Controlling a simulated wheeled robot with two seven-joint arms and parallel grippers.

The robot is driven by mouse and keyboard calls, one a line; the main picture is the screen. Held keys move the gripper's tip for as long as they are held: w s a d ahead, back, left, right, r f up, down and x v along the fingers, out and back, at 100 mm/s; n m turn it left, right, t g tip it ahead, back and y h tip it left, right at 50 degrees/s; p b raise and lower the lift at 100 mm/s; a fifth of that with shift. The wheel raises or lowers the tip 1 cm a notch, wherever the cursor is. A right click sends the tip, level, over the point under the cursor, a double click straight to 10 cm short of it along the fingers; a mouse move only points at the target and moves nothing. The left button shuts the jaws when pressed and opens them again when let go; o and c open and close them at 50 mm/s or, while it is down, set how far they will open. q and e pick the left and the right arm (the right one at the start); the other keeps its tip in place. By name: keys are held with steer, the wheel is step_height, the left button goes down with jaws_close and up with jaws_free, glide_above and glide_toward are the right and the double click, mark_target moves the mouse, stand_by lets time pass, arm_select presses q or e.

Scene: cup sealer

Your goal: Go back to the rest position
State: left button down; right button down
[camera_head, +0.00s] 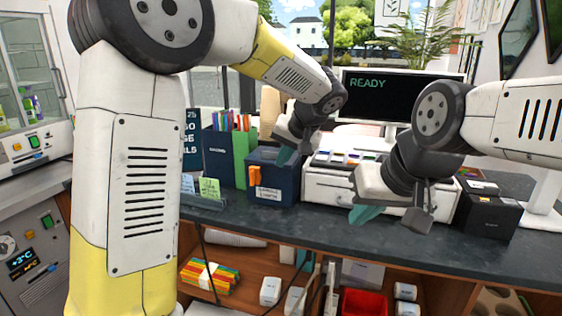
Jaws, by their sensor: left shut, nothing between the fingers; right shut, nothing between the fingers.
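My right gripper (366,213) hangs right of the middle, in front of the white drawer unit. Its teal fingers are shut and hold nothing. My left arm fills much of the left side and hides part of the counter. The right arm comes in from the right edge.
A dark counter (330,226) runs across, with a dark blue box (268,180), a white drawer unit (325,188) and a black box (488,215). A monitor (385,92) reading READY stands behind. Shelves below hold a red bin (362,303) and colourful packs (208,276).

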arm_select(q)
steer(key=s+a+r+n+g+h, duration=0.1)
steer(key=s+a+r+g+h, duration=0.15)
steer(key=s+a, duration=1)
steer(key=s+a+f+t+h, duration=0.2)
steer(key=s+h, duration=0.1)
steer(key=s, duration=1)
steer(key=shift+s+n+h, duration=0.25)
steer(key=shift+n+h, duration=0.1)
steer(key=shift+n, duration=0.05)
steer(key=shift+f+t, duration=0.1)
steer(key=shift+t, duration=0.15)
